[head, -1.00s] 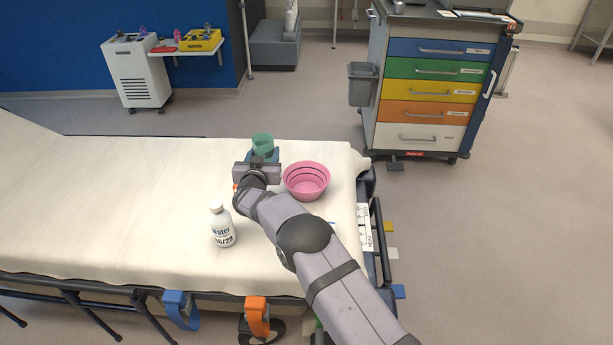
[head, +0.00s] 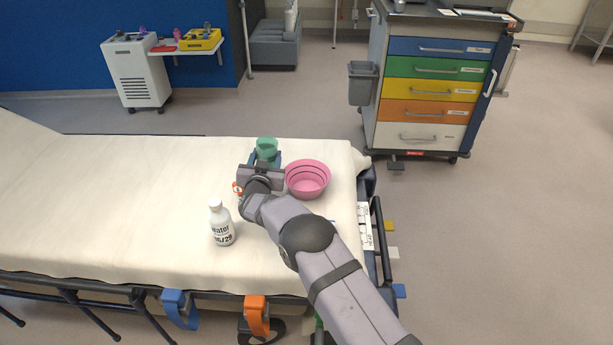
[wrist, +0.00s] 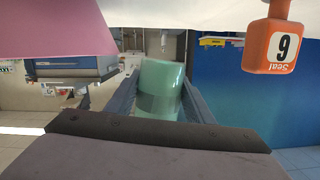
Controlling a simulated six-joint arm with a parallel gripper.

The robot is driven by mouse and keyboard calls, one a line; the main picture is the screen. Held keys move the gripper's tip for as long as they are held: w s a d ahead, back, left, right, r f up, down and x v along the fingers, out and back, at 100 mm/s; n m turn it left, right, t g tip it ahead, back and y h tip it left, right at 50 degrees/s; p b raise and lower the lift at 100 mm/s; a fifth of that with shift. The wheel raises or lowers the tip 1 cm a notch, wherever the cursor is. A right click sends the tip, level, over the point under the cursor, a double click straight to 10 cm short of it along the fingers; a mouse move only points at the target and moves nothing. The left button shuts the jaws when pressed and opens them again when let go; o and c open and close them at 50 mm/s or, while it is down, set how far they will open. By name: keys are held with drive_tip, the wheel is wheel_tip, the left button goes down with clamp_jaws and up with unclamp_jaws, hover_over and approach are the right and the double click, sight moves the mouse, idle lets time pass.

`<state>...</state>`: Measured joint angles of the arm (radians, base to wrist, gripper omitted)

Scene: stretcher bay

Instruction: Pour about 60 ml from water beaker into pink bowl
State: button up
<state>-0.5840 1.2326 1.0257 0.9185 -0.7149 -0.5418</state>
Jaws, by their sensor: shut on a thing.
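A green translucent beaker (head: 266,147) is held between the fingers of my gripper (head: 265,160), which is shut on it. The beaker is just left of and beyond the pink bowl (head: 308,180), apart from it. In the wrist view the beaker (wrist: 160,88) sits between the two blue-grey fingers (wrist: 157,100) and leans slightly in the picture. The water inside cannot be made out. The pink bowl stands on the bed and looks empty; part of it (wrist: 50,28) fills the upper left of the wrist view.
The bed's left part is clear.

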sight(276, 151)
drive_tip(key=m+b, duration=0.1)
drive_tip(key=b, duration=0.1)
drive_tip(key=d+m+b, duration=0.1)
drive_tip(key=b, duration=0.1)
drive_tip(key=d+m+t+b, duration=0.1)
drive_tip(key=b, duration=0.1)
drive_tip(key=shift+s+d+r+m+y, duration=0.1)
drive_tip(key=shift+s+d+m+y, duration=0.05)
drive_tip(key=shift+s+m+y, duration=0.2)
drive_tip(key=shift+d+r+m+t+b, duration=0.3)
drive_tip(key=shift+d+r+m+b, duration=0.1)
drive_tip(key=shift+m+b, duration=0.3)
drive_tip(key=shift+d+r+m+b, duration=0.1)
drive_tip(key=shift+r+m+b, duration=0.4)
drive_tip(key=shift+m+b, duration=0.4)
drive_tip(key=shift+r+m+t+b, duration=0.4)
drive_tip(key=shift+r+m+b, duration=0.25)
drive_tip(key=shift+b, duration=0.15)
drive_tip(key=shift+f+m+t+b, duration=0.3)
drive_tip(key=shift+m+b, duration=0.6)
drive_tip(key=shift+b, duration=0.35)
drive_tip(key=shift+r, duration=0.1)
drive_tip(key=shift+s+d+r+m+b, duration=0.1)
drive_tip(key=shift+s+d+m+b, duration=0.1)
drive_tip(key=shift+d+m+b, duration=0.15)
drive_tip(key=shift+r+m+b, duration=0.3)
drive_tip(key=shift+m+b, duration=0.1)
drive_tip(key=shift+m, duration=0.25)
